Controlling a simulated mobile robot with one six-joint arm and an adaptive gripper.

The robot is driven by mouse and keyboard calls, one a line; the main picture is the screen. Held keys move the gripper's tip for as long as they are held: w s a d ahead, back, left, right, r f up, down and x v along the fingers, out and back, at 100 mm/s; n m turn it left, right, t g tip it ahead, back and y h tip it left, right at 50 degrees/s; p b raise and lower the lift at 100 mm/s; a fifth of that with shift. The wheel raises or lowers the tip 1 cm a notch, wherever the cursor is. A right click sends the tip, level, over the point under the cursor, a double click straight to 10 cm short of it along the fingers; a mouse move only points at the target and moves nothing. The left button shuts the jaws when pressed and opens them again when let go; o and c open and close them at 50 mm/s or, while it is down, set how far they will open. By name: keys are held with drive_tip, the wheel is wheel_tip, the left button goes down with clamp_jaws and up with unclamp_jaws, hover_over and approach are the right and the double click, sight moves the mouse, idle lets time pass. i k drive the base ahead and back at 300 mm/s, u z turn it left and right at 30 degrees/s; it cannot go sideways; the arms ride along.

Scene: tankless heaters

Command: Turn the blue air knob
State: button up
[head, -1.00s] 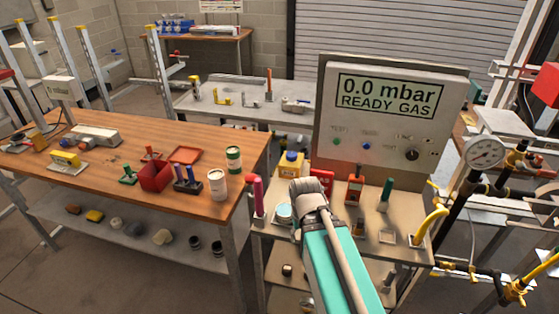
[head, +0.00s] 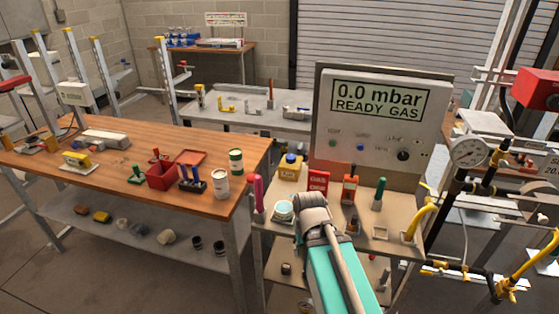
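A grey control panel (head: 322,120) stands on a bench right of centre. Its screen (head: 380,103) reads "0.0 mbar READY GAS". The blue knob is unobstructed, but any pointer mark is too small to read. My teal arm link and grey joint rise from the bottom, below the panel and apart from the blue knob. My gripper's fingers do not show.
The bench before the panel holds a yellow container (head: 290,167), a red box (head: 318,182), upright tools and a yellow hose (head: 420,220). A gauge (head: 468,152) and pipes stand at right. A wooden workbench (head: 110,178) with tools is at left. Space directly before the panel's face is open.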

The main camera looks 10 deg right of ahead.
sight(290, 158)
drive_tip(key=z, duration=0.15)
drive_tip(key=i, duration=0.95)
drive_tip(key=u, duration=0.05)
